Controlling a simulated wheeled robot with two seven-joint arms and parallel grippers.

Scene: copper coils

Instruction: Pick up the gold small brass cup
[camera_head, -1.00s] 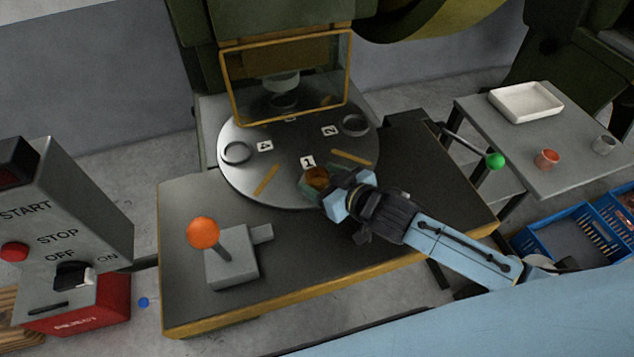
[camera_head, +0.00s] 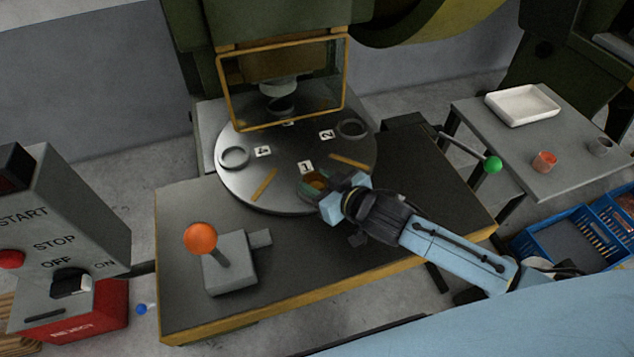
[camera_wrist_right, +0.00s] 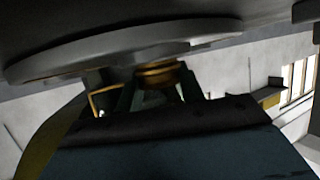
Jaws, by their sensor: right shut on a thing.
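The gold small brass cup (camera_head: 314,183) is at the near edge of the round turntable (camera_head: 240,187), by the label 1. My right gripper (camera_head: 318,190) is shut on it, with the fingers on either side. In the right wrist view the cup (camera_wrist_right: 160,74) shows as a gold band between my right fingers (camera_wrist_right: 155,92), close to the large grey disc. The fingers hide part of the cup, and I cannot tell whether it is clear of the turntable. My left gripper is not in view.
A yellow-framed guard (camera_head: 283,80) stands at the back of the turntable. An orange-knobbed lever (camera_head: 201,238) is at front left. A side table (camera_head: 540,150) at right holds a white tray (camera_head: 522,104), a copper-coloured cup (camera_head: 543,162) and a grey cup (camera_head: 600,146). A green-knobbed lever (camera_head: 492,165) sticks out nearby.

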